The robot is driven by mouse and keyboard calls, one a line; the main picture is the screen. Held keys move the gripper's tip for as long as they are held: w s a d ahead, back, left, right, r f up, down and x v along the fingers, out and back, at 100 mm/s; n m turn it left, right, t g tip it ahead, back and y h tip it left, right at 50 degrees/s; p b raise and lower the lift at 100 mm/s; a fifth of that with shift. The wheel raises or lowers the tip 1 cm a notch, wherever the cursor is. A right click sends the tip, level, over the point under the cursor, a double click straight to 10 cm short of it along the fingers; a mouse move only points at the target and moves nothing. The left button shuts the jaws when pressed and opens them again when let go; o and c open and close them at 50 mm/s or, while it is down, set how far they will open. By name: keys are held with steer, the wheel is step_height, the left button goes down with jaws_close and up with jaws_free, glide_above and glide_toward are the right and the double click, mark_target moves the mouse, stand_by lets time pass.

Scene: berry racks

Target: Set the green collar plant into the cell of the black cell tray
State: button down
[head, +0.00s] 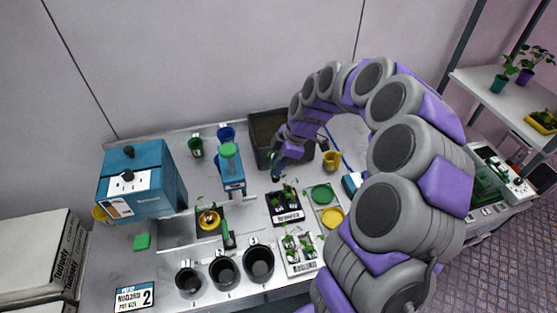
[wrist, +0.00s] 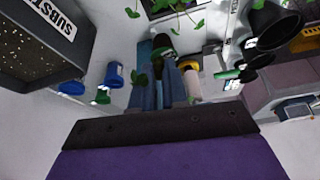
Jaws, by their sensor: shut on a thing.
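My gripper (head: 277,172) is shut on a small dark plug plant (wrist: 163,46) with green leaves. In the wrist view the plug sits between the blue fingertips (wrist: 164,72); a green band shows at it, but its details are small. In the head view it hangs above the bench, behind the black cell tray (head: 270,209), apart from it. The tray holds several green seedlings and has a white label on its front. Part of the tray also shows at the top of the wrist view (wrist: 152,13). Its free cell cannot be made out.
A white seedling tray (head: 289,268) stands in front, and black pots (head: 224,272) stand front left. A blue dispenser (head: 231,178) with a green top is left of my gripper. A large dark substrate bin (head: 262,128) stands behind. A yellow jug (head: 332,160) is at right.

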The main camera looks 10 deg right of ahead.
mark_target(276, 181)
steer(key=shift+a+f, duration=0.35)
steer(key=shift+f, duration=0.3)
steer(key=shift+a+f, duration=0.1)
steer(key=shift+f, duration=0.5)
steer(key=shift+d+f+b, duration=0.2)
steer(key=shift+f, duration=0.4)
steer(key=shift+d+f+b, duration=0.15)
steer(key=shift+f, duration=0.4)
steer(key=shift+a+f+b, duration=0.2)
steer(key=shift+f+b, duration=0.6)
steer(key=shift+f, duration=0.8)
steer(key=shift+d+f+b, duration=0.1)
steer(key=shift+f+b, duration=0.8)
steer(key=shift+f, duration=0.9)
steer(key=c, duration=1.1)
jaws_free()
steer(key=shift+r, duration=0.1)
